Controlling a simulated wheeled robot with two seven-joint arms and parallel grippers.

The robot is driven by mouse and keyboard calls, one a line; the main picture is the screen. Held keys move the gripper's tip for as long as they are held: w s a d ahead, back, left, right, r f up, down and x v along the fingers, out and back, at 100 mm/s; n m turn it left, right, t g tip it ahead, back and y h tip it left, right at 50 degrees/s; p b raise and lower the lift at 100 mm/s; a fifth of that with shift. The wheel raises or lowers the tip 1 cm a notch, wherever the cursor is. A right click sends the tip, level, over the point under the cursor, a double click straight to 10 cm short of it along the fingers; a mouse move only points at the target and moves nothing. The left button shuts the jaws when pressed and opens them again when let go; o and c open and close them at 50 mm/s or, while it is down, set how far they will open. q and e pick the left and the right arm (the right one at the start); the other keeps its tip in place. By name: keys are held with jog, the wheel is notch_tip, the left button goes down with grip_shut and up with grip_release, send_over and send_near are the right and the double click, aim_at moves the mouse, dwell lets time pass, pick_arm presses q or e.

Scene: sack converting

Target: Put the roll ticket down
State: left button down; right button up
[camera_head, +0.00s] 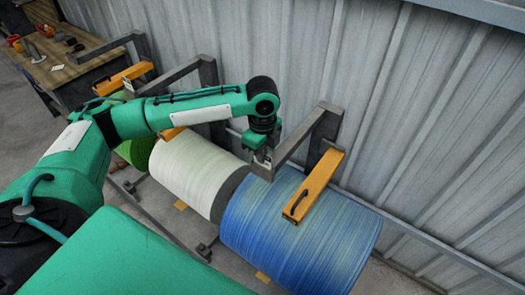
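A small pale patch shows at the gripper's fingertips. It may be the roll ticket, but it is too small to tell. Whether the fingers are open or shut on it is not clear. My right gripper is out of view.
A white roll (195,172) and a green roll (138,150) lie left of the blue one in metal stands. Orange bars (313,187) rest on the rolls. A corrugated wall (400,110) stands close behind. A wooden workbench (70,60) with small items is at the far left.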

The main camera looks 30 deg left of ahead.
pick_arm(q)
jog(key=c, duration=1.7)
grip_release()
jog(key=shift+f, duration=0.1)
notch_tip(320, 180, up, 12)
jog(key=b, duration=0.3)
